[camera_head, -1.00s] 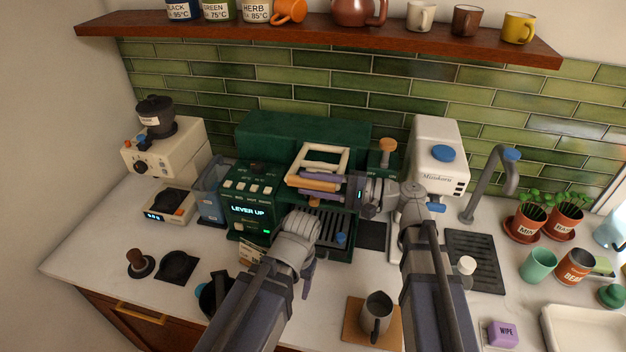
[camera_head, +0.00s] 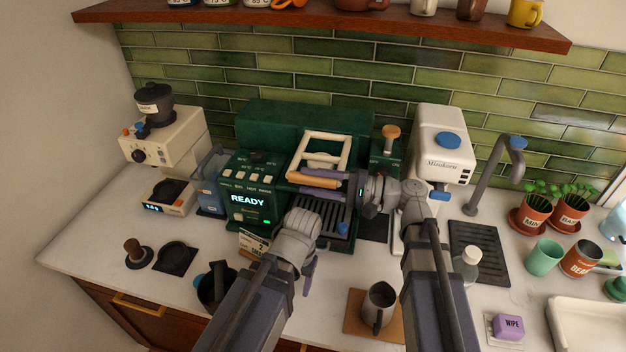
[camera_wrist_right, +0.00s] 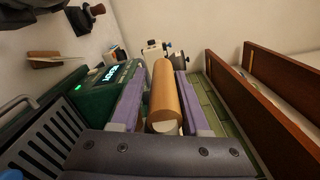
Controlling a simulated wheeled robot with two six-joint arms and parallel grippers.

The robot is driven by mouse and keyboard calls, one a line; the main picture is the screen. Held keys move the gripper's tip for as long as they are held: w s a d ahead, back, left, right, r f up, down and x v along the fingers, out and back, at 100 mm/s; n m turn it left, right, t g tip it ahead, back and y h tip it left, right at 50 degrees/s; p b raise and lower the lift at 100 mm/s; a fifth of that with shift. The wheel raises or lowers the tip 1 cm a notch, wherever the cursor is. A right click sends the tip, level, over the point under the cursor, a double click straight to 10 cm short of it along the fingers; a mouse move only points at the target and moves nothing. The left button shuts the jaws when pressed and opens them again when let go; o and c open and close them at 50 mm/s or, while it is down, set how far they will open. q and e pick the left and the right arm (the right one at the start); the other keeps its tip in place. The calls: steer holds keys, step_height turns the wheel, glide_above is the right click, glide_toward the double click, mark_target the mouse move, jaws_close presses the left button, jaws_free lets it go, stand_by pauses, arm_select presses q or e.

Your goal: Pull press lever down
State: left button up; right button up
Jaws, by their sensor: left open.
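The press lever, a cream frame (camera_head: 342,152) with a wooden handle (camera_head: 313,180), is on the front of the dark green coffee machine (camera_head: 285,128). My right gripper (camera_head: 316,181) comes from the right, its purple fingers along both sides of the handle. The right wrist view shows the handle (camera_wrist_right: 166,90) between the two fingers; whether both press on it is unclear. The machine's screen (camera_head: 248,199) reads READY. My left gripper (camera_head: 308,275) is open and empty, low in front of the machine, apart from the lever.
A metal pitcher (camera_head: 378,304) stands on a wooden board in front. A cream grinder (camera_head: 160,142) is at the left and a white machine (camera_head: 442,143) at the right. A brown shelf (camera_head: 230,17) runs above. The counter's left front is partly clear.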

steer(key=o, duration=0.3)
steer(key=shift+o, duration=0.2)
steer(key=shift+r, duration=0.1)
step_height(320, 180, up, 10)
steer(key=p, duration=1)
arm_select(q)
step_height(320, 180, up, 10)
steer(key=shift+f, duration=0.1)
